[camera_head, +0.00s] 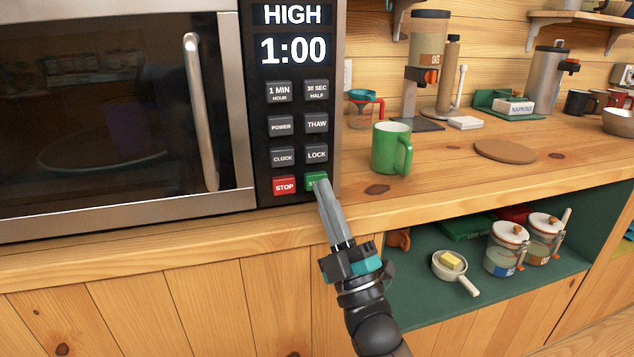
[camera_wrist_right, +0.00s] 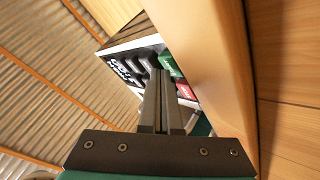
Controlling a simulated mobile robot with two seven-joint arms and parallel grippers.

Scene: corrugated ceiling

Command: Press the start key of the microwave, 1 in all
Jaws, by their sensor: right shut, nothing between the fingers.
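The microwave (camera_head: 232,120) stands on the wooden counter at the left, its door shut. Its display (camera_head: 293,50) reads HIGH and 1:00. The green start key (camera_head: 312,180) is at the bottom right of the keypad, partly covered by my right gripper (camera_head: 321,184). The gripper is shut and empty, with its tips at the key; I cannot tell whether they touch it. In the right wrist view the shut fingers (camera_wrist_right: 161,75) point at the keypad, beside the green key (camera_wrist_right: 171,64). The red stop key (camera_head: 284,186) is just left of the start key. My left gripper is not in view.
A green mug (camera_head: 391,148) stands on the counter right of the microwave, near a round brown mat (camera_head: 505,151). Below, an open shelf holds a small pan (camera_head: 455,270) and jars (camera_head: 507,248). The counter's front edge runs just under the keypad.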

